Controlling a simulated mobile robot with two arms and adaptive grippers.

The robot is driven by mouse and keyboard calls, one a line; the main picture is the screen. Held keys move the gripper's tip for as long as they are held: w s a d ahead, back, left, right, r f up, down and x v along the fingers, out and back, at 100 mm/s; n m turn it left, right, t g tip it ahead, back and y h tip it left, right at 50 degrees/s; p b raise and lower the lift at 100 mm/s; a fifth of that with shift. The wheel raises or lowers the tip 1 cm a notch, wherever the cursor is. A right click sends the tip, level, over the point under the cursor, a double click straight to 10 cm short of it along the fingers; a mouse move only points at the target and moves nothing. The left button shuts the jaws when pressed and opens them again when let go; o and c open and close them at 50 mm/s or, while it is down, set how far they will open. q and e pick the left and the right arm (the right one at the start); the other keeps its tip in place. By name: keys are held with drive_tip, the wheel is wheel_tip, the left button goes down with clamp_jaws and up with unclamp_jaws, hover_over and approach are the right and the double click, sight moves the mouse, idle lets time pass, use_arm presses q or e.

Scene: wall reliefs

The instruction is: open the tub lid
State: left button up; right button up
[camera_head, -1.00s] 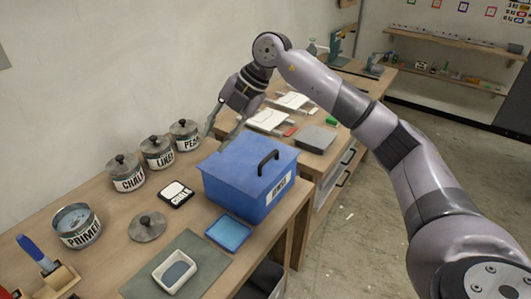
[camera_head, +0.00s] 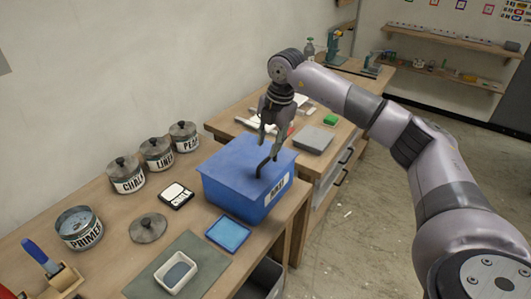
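The blue tub (camera_head: 232,197) stands on the wooden bench with its flat blue lid (camera_head: 235,158) on top and closed. A dark bar handle (camera_head: 263,162) stands up from the lid near its right side. My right gripper (camera_head: 267,152) points down at the handle, and its fingers are apart. The fingertips overlap the top of the handle in this view; I cannot tell whether they touch it. My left gripper is not in view.
Several labelled tins, including the PRIMER tin (camera_head: 79,229), stand along the wall on the left. A loose round lid (camera_head: 148,228), a blue tray (camera_head: 228,234) and a white dish (camera_head: 176,271) lie in front. A second bench (camera_head: 228,122) is behind.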

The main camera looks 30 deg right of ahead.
sight(264, 161)
drive_tip(key=f, duration=0.4)
drive_tip(key=w+f+p, duration=0.1)
drive_tip(key=f, duration=0.1)
drive_tip(key=shift+w+a, duration=0.1)
drive_tip(key=shift+a, duration=0.15)
drive_tip(key=shift+c, duration=0.2)
clamp_jaws()
drive_tip(key=shift+r, duration=0.1)
